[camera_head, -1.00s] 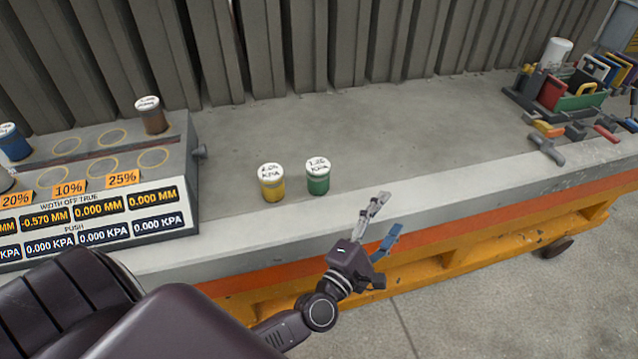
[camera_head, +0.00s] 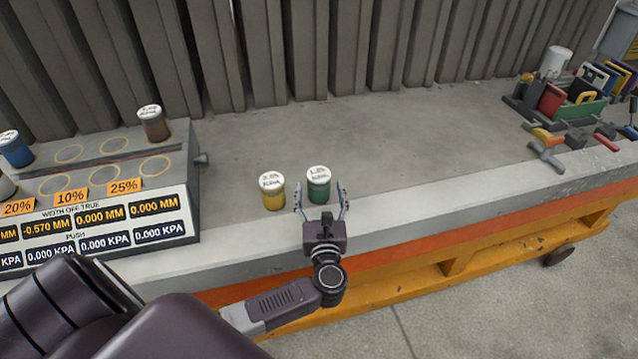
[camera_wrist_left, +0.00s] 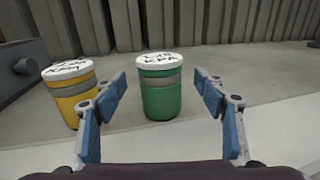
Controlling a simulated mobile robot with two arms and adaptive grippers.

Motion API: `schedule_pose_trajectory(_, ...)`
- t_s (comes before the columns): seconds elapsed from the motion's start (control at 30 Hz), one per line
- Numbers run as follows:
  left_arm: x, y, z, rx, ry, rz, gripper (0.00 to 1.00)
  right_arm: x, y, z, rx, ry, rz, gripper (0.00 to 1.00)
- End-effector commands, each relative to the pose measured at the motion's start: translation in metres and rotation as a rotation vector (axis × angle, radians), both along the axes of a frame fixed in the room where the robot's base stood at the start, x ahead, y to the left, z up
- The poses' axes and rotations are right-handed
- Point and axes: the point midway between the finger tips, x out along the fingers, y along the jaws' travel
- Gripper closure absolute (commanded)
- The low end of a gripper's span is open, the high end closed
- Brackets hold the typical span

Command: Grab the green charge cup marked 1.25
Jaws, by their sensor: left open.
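The green charge cup (camera_head: 319,187) stands upright on the grey ledge, with a white lid whose marking is hard to read now. My left gripper (camera_head: 321,194) is open in front of it, its fingers pointing at the cup. In the left wrist view the green cup (camera_wrist_left: 161,92) stands beyond and between the two blue finger pads (camera_wrist_left: 163,103), apart from both. A yellow cup (camera_head: 273,196) with a white lid stands just left of the green one. It also shows in the left wrist view (camera_wrist_left: 68,92), close to the left finger. My right gripper is not in view.
A console (camera_head: 110,208) with displays and ringed slots stands at the left, bearing a brown cup (camera_head: 154,126) and a blue cup (camera_head: 15,152). A green tool tray (camera_head: 580,111) and loose tools lie at the far right. The ledge between is clear.

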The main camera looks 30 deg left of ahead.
Motion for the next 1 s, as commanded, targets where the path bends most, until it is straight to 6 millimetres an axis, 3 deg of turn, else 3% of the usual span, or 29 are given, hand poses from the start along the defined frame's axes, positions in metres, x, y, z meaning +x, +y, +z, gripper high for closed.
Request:
schedule_pose_trajectory(0.2,0.024,0.018,0.003,0.003,0.0,-0.001,0.35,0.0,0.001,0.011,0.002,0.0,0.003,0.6)
schedule_pose_trajectory(0.5,0.027,0.021,0.001,0.001,0.0,-0.002,0.35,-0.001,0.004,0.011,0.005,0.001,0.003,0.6)
schedule_pose_trajectory(1.0,0.027,0.02,0.001,0.001,0.001,-0.002,0.9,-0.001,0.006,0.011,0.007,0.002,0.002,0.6)
